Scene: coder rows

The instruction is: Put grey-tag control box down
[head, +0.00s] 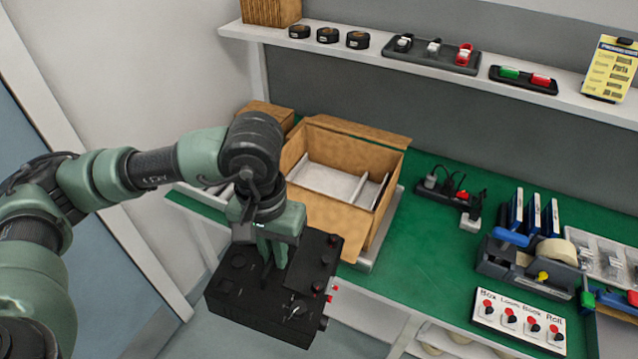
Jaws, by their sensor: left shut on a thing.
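My left gripper (270,262) is shut on a black control box (238,295). The box has dark knobs on top and red and white plugs or buttons on its right side. A small light-coloured mark shows on its front part; I cannot tell whether it is a grey tag. The box hangs near the front edge of the green workbench (420,262), in front of an open cardboard box (390,180). The gripper and wrist hide part of its top. My right gripper is not in view.
The cardboard box has white dividers inside and open flaps. A power strip (445,192), a tape dispenser (530,265) and a labelled switch panel (518,322) stand to the right. Bare green mat lies between them and the cardboard box. A shelf (345,62) runs above.

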